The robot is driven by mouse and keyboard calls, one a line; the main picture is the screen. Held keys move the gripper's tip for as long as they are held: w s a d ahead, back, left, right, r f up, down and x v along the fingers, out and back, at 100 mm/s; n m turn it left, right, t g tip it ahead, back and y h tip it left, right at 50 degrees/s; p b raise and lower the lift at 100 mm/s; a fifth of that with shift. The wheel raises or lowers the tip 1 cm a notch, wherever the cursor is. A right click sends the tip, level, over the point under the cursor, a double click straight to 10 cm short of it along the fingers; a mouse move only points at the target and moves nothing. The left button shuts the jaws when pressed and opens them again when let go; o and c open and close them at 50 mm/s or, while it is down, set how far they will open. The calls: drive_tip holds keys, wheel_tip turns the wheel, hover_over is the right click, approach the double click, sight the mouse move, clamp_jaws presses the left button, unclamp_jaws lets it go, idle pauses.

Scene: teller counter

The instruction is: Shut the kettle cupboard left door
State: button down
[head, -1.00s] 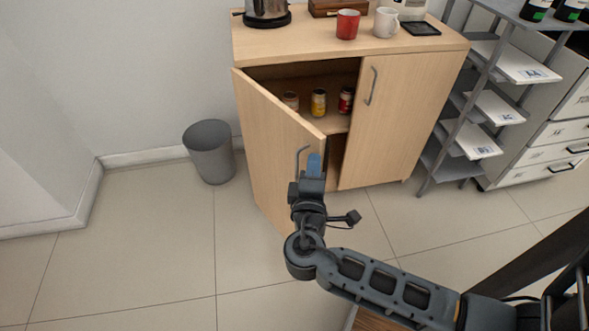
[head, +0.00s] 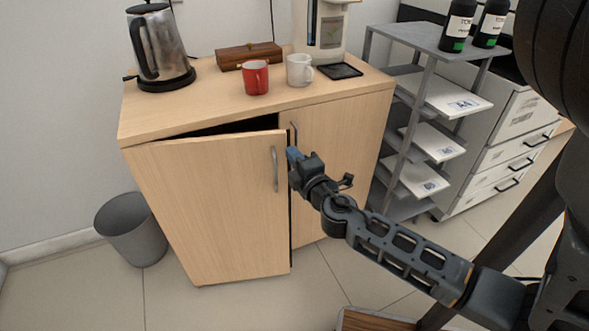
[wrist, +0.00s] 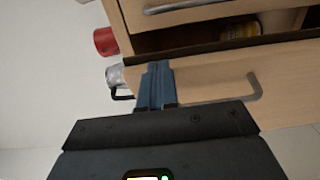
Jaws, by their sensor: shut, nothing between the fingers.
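The kettle cupboard's left door (head: 215,200) is light wood with a grey bar handle (head: 275,168). It stands slightly ajar, with a dark gap along its top and free edge. The right door (head: 335,150) looks shut, its handle (head: 294,133) partly hidden. My gripper (head: 292,155) is shut and empty, its blue fingers beside the left door's free edge; I cannot tell whether they touch it.
On the cupboard top (head: 200,115) stand a kettle (head: 160,48), a red mug (head: 255,78), a white mug (head: 299,70) and a wooden box (head: 248,54). A grey bin (head: 132,232) is at the left, a shelf rack (head: 405,130) at the right.

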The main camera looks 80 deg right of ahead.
drive_tip(key=w+d, duration=0.2)
drive_tip(key=d, duration=0.4)
drive_tip(key=shift+w, duration=0.15)
drive_tip(key=shift+a, duration=0.1)
